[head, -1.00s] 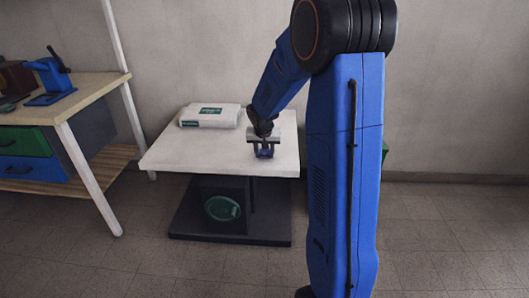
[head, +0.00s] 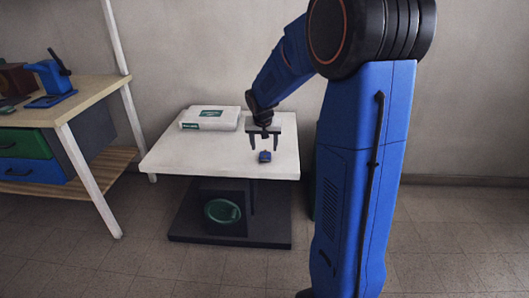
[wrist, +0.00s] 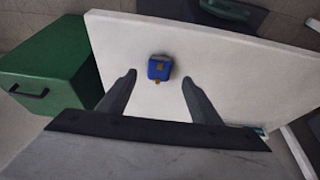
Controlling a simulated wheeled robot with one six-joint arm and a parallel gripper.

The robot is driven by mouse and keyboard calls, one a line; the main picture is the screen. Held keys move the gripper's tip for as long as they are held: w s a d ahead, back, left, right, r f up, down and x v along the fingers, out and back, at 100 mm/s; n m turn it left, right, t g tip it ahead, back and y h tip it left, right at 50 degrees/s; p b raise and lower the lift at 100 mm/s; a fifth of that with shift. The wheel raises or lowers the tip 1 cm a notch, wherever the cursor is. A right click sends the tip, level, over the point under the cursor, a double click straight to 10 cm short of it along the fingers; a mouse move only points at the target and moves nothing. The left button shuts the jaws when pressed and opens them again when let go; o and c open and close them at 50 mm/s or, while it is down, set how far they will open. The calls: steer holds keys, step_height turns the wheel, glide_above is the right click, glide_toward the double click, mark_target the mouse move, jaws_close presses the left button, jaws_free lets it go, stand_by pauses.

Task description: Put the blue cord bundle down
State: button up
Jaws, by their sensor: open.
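The blue cord bundle (head: 265,156) lies on the white table top (head: 215,160), near its front right part. It also shows in the wrist view (wrist: 160,68) as a small blue block with a tan band, beyond the fingertips. My gripper (head: 265,146) is open and empty, just above and behind the bundle in the head view. In the wrist view the two fingers (wrist: 158,78) are spread wide, with the bundle between their lines but apart from both.
A white package with green labels (head: 211,118) lies at the table's back left. A green box with a handle (wrist: 45,68) stands beside the table. A workbench (head: 75,98) with a blue tool (head: 50,78) is at the left. A green round object (head: 222,211) sits below the table.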

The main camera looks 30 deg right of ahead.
steer(key=s+a+r+n, duration=0.1)
steer(key=s+a+r, duration=0.25)
steer(key=s, duration=0.25)
steer(key=s+a+r+n+y, duration=0.1)
steer(key=s+a+r, duration=0.25)
steer(key=s, duration=0.25)
steer(key=s+a+r+n, duration=0.1)
steer(key=s+a+r, duration=0.25)
steer(key=s, duration=0.25)
steer(key=s+a+f+n, duration=0.1)
steer(key=s+a+n, duration=0.1)
steer(key=s, duration=0.7)
steer(key=s+a+f+n+t+y, duration=0.1)
steer(key=s+a, duration=0.2)
steer(key=s, duration=0.7)
steer(key=shift+a+n+y, duration=0.25)
steer(key=shift+n+y, duration=0.05)
steer(key=shift+n, duration=0.1)
